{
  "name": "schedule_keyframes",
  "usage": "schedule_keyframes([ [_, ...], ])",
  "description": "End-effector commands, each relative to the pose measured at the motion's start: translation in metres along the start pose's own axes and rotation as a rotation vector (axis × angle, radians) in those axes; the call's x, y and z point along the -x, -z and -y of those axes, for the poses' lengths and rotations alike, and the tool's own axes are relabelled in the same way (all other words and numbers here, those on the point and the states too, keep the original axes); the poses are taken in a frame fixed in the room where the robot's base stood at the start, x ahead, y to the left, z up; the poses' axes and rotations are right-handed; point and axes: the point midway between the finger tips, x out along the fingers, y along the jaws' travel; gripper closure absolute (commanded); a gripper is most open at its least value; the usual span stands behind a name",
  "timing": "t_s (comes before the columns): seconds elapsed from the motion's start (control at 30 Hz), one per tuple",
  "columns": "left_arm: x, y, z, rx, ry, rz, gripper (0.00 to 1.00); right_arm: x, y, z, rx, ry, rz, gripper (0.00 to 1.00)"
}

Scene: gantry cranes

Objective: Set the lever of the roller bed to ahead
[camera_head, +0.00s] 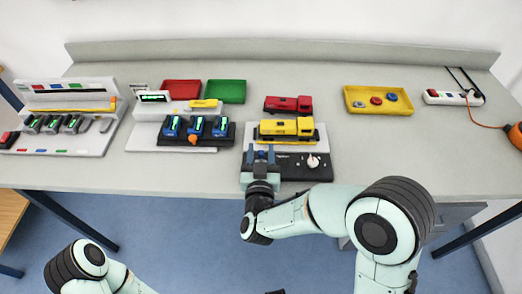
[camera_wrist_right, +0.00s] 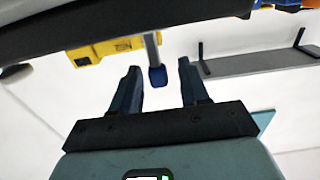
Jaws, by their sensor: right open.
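The roller bed is a white stand (camera_head: 319,133) carrying a yellow locomotive (camera_head: 286,128), with a black control panel (camera_head: 292,171) in front holding a white knob (camera_head: 313,161). My right gripper (camera_head: 262,153) is over the left part of this panel, just in front of the locomotive. In the right wrist view its two fingers are apart, and a grey lever with a blue tip (camera_wrist_right: 157,76) shows between the fingertips. I cannot tell whether either finger touches it. In the head view the gripper hides the lever, so its setting cannot be read. The left gripper does not show.
A red locomotive (camera_head: 288,104) stands behind the roller bed. Left are a station with blue units (camera_head: 197,126), red (camera_head: 181,93) and green (camera_head: 226,91) trays, and a white rack (camera_head: 60,97). Right are a yellow tray (camera_head: 357,106) and a power strip (camera_head: 452,98). The right table front is clear.

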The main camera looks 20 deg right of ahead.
Motion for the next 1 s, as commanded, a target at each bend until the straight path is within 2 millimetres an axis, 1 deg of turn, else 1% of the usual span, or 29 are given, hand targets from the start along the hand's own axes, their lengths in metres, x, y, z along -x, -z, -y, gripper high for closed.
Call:
schedule_keyframes([
  [0.27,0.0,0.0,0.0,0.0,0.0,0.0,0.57,-0.003,0.0,0.0,0.001,0.0,0.001,0.55],
  [0.3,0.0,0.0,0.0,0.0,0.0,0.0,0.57,-0.002,0.0,0.0,0.001,0.0,0.001,0.59],
  [0.37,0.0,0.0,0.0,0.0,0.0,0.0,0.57,-0.002,0.0,0.0,0.001,0.0,0.001,0.78],
  [0.4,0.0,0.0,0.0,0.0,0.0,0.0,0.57,-0.002,0.0,0.0,0.001,0.0,0.001,0.91],
  [0.43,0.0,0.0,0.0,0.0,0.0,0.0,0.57,-0.002,0.0,0.0,0.001,0.0,0.001,1.0],
  [0.57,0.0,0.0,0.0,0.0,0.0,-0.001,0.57,-0.002,0.0,0.0,-0.001,0.0,0.001,1.0],
  [0.67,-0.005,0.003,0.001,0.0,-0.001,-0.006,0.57,-0.002,-0.002,-0.002,-0.032,-0.001,0.001,1.0],
  [0.77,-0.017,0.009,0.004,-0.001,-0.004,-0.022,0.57,-0.003,-0.005,-0.008,-0.116,-0.003,-0.001,1.0],
  [0.9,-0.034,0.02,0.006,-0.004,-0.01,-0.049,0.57,-0.003,-0.008,-0.017,-0.272,-0.003,-0.002,1.0],
  [1.0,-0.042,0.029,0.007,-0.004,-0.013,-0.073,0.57,-0.003,-0.009,-0.021,-0.367,-0.003,-0.001,1.0],
])
